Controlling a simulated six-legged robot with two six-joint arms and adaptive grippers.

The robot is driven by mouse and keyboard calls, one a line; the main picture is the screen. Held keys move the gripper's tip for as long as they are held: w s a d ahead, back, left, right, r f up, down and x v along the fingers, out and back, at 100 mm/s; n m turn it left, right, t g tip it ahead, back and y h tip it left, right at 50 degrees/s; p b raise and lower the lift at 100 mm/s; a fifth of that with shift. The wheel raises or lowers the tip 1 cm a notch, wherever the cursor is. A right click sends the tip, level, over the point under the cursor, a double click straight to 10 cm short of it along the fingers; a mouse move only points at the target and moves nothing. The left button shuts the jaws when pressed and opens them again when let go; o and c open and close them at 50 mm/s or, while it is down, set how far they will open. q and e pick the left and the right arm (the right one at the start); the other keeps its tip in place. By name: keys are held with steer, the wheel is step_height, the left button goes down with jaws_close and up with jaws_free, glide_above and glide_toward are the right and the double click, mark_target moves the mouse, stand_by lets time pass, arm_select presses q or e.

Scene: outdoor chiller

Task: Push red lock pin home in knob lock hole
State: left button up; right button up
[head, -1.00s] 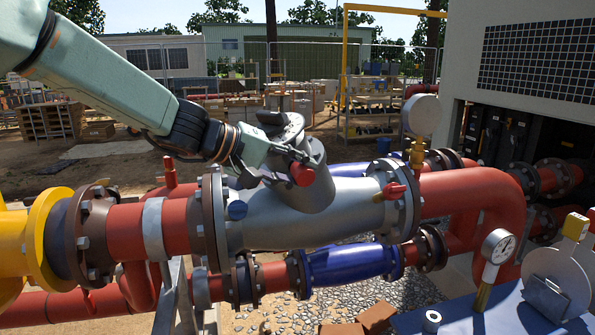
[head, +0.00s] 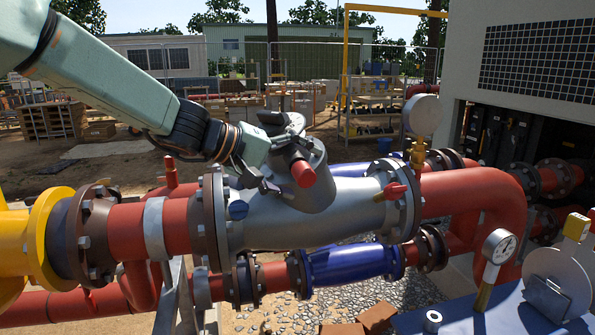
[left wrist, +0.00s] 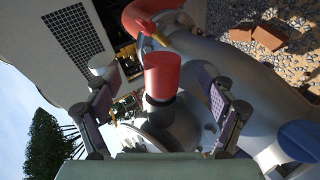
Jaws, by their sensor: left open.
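The red lock pin (head: 304,173) shows in the head view as a short red cylinder in front of the slanted grey cap (head: 319,187) of the silver pipe body. In the left wrist view the red pin (left wrist: 162,75) stands in the middle, with a dark collar at its lower end above a grey round part (left wrist: 178,130). My left gripper (head: 281,155) is open, and its fingers (left wrist: 158,92) lie on either side of the pin with gaps. The lock hole is hidden, so I cannot tell how deep the pin sits. My right gripper is not in view.
A blue pipe section (head: 350,263) runs below. A blue bench (head: 470,312) with another gauge (head: 497,247) is at lower right.

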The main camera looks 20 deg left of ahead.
arm_select(q)
steer(key=p+v, duration=0.6)
steer(key=v, duration=0.1)
steer(key=shift+p, duration=0.35)
steer(key=shift+f, duration=0.1)
stand_by(0.4)
